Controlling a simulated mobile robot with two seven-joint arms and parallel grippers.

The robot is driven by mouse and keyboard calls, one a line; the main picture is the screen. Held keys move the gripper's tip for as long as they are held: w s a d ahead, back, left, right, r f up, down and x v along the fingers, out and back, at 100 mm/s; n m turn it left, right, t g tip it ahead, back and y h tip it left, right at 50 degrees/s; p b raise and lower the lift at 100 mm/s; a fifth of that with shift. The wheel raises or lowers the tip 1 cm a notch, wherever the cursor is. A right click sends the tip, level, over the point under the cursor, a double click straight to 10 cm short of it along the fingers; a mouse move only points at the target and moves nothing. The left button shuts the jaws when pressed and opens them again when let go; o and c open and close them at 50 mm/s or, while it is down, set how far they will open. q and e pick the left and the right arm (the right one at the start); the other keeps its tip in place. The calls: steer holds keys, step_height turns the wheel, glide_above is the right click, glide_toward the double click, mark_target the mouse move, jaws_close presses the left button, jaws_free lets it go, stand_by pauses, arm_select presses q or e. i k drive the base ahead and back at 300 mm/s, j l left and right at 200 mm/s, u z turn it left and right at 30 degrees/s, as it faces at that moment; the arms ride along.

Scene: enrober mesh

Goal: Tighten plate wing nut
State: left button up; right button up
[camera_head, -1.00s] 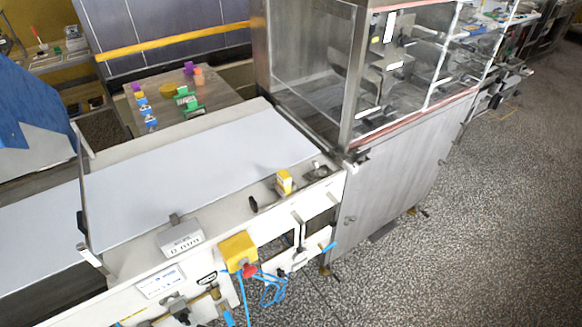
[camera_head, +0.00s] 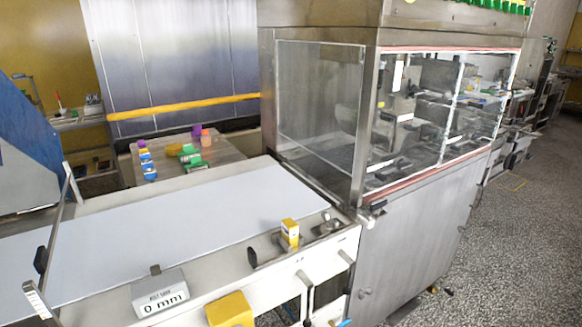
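I cannot clearly make out a plate wing nut. Small dark metal fittings (camera_head: 328,224) sit on the conveyor's near side rail at its right end, and one of them may be it, but they are too small to tell. A yellow and white block (camera_head: 290,234) stands on the rail just left of them. A dark knob (camera_head: 252,257) sticks up further left. Neither of my grippers shows in the head view.
A grey conveyor belt (camera_head: 180,235) runs to a steel machine with a clear-walled enclosure (camera_head: 320,110). A "0 mm" sign block (camera_head: 160,297) and a yellow box (camera_head: 230,311) are in front. Small coloured blocks lie on a table (camera_head: 222,148) behind. Speckled floor (camera_head: 520,240) is open at right.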

mark_target(330, 224)
steer(key=i+l+u, duration=0.15)
steer(key=u, duration=0.35)
steer(key=i+l+u, duration=0.3)
steer(key=u, duration=0.2)
